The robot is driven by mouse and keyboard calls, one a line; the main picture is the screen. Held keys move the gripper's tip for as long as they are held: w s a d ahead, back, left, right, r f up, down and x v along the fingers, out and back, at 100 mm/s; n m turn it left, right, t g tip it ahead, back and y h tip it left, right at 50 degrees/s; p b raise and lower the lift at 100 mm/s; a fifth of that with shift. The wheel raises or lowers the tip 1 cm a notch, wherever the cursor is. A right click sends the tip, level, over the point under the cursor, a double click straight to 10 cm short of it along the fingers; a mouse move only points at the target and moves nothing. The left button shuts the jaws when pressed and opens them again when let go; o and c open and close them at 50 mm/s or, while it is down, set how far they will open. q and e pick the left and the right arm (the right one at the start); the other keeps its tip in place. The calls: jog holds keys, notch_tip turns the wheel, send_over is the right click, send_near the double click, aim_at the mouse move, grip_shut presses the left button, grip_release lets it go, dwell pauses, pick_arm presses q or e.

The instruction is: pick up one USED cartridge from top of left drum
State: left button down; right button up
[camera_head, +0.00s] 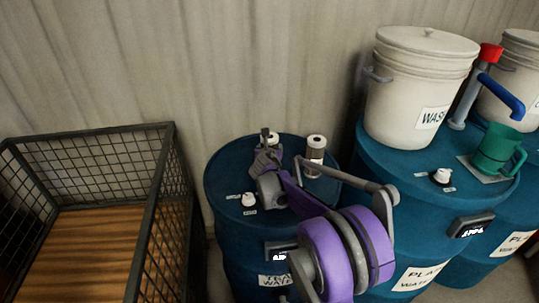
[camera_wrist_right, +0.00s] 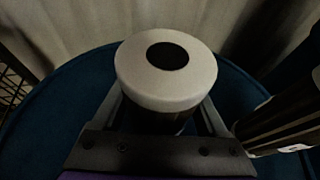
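Two cartridges stand on the left drum (camera_head: 225,172). One (camera_head: 272,138) is mostly hidden behind my right gripper (camera_head: 268,160) in the head view. In the right wrist view, this cartridge (camera_wrist_right: 195,84) has a white cap with a dark round hole. It stands upright between the two fingers of my right gripper (camera_wrist_right: 162,115), which lie on either side of it below the cap. Whether the fingers press on it cannot be told. The other cartridge (camera_head: 316,148) stands to the right, with a white top and a dark body. My left gripper is not in view.
A small white cap (camera_head: 249,199) and labels lie on the drum's left front. A wire-sided crate (camera_head: 150,215) with a wooden floor stands to the left. On the right drum (camera_head: 385,165) stand a lidded white bucket (camera_head: 405,110) and a green mug (camera_head: 494,148).

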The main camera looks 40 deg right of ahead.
grip_shut()
